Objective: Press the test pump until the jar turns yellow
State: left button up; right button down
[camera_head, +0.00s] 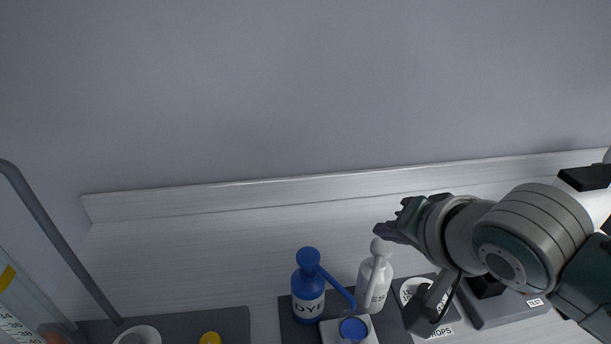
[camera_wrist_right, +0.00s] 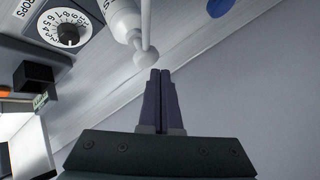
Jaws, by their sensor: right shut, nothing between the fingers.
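A white pump bottle (camera_head: 368,295) with a round white head stands in the middle of the counter; its label is too small to read. In the right wrist view its white pump head (camera_wrist_right: 149,60) is just left of my fingertips, with a small gap seeming to separate them. A blue pump bottle (camera_head: 308,306) marked "DY…" stands to its left. A small jar (camera_head: 353,329) with blue contents sits on a white pad in front; no yellow shows in it. My left gripper is out of view.
A dial (camera_wrist_right: 66,28) marked "DROPS" is right of the bottles. A grey box (camera_head: 497,308) with a "TEST" label stands at the far right. A white cup (camera_head: 137,335) and a yellow item (camera_head: 210,338) are at the lower left. The wall behind is bare.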

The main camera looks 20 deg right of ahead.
aim_at(385, 252)
jog(key=shift+f, duration=0.3)
jog(key=shift+f, duration=0.1)
jog(key=shift+f+b, duration=0.55)
jog(key=shift+f, duration=0.1)
dwell(0.7)
dwell(0.3)
jog(key=shift+r+p, duration=1.1)
jog(key=shift+p, duration=0.2)
jog(key=shift+r, duration=0.1)
notch_tip(385, 252, up, 5)
jog(key=p, duration=0.5)
jog(key=shift+p, duration=0.4)
